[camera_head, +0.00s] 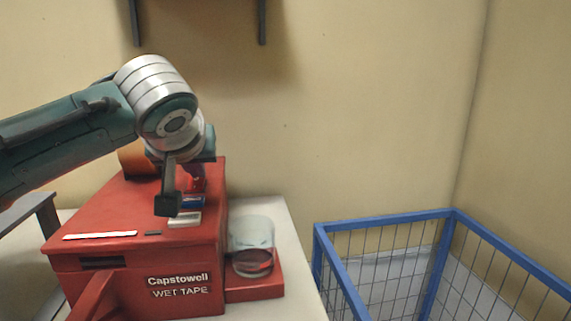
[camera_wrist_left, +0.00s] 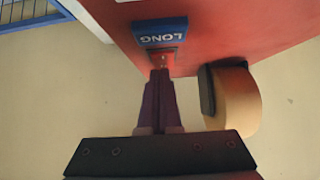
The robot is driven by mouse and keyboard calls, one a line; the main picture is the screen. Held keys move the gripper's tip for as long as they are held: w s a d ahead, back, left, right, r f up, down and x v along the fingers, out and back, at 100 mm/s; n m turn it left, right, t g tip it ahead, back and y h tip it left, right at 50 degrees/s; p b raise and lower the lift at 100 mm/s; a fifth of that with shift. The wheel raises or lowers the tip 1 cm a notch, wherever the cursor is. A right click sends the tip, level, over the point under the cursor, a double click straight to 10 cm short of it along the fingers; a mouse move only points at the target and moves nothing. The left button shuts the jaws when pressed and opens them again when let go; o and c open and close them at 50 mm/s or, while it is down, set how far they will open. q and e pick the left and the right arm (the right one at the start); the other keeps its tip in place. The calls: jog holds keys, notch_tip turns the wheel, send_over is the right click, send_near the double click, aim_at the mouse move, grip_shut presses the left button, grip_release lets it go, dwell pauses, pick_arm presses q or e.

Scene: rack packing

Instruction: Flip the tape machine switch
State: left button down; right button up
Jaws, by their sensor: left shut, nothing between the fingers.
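The red tape machine (camera_head: 135,215), lettered "Capstowell WET TAPE", stands on a pale table. On its top right are a blue label (camera_head: 193,202) and a white one. In the left wrist view the blue label (camera_wrist_left: 162,32) reads "LONG", and a small switch (camera_wrist_left: 165,58) on a red plate sits beside it. My left gripper (camera_wrist_left: 161,74) is shut and empty, its fingertips at the switch; I cannot tell whether they touch it. In the head view my left wrist hangs over the machine's top and largely hides the switch area. My right gripper is not in view.
A tan tape roll (camera_wrist_left: 237,97) is at the machine's back. A clear cup (camera_head: 251,240) stands on a red ledge at the machine's right. A blue wire crate (camera_head: 385,217) stands right of the table. A dark bracket (camera_head: 262,22) hangs on the wall.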

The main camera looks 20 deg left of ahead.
pick_arm(q)
jog(key=shift+w+f, duration=0.1)
jog(key=shift+f, duration=0.1)
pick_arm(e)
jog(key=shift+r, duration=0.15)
pick_arm(q)
jog(key=shift+w+a, duration=0.15)
jog(key=shift+w+a+r, duration=0.25)
jog(key=shift+w+a, duration=0.05)
jog(key=shift+w, duration=0.2)
